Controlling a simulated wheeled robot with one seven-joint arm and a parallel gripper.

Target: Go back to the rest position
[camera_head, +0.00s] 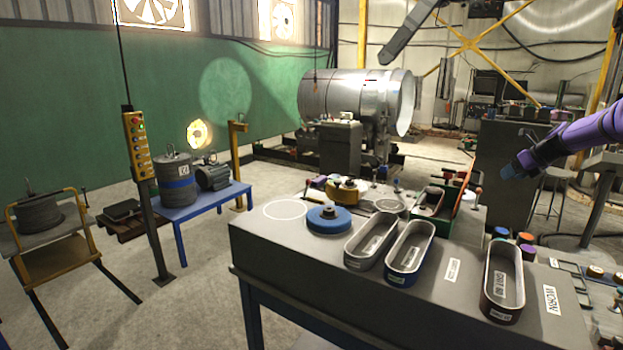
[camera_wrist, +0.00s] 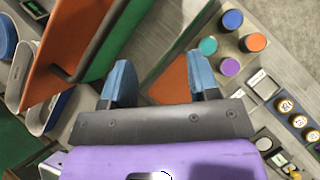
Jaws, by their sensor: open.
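My purple arm reaches in from the right in the camera_head view. My gripper (camera_head: 509,170) hangs in the air above the right part of the workbench there. In the camera_wrist view my gripper (camera_wrist: 162,76) has its two blue fingers spread apart with nothing held between them. An orange-brown surface (camera_wrist: 172,84) shows beyond and between the fingers, and it looks apart from them. The rest position itself is not marked in either view.
A grey bench (camera_head: 285,255) holds a blue disc (camera_head: 329,222) and oval trays, one of them brown-based (camera_head: 502,290). An orange panel (camera_wrist: 75,55) stands close left of the fingers. Coloured round caps (camera_wrist: 254,42) lie to the right. The air around my gripper looks clear.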

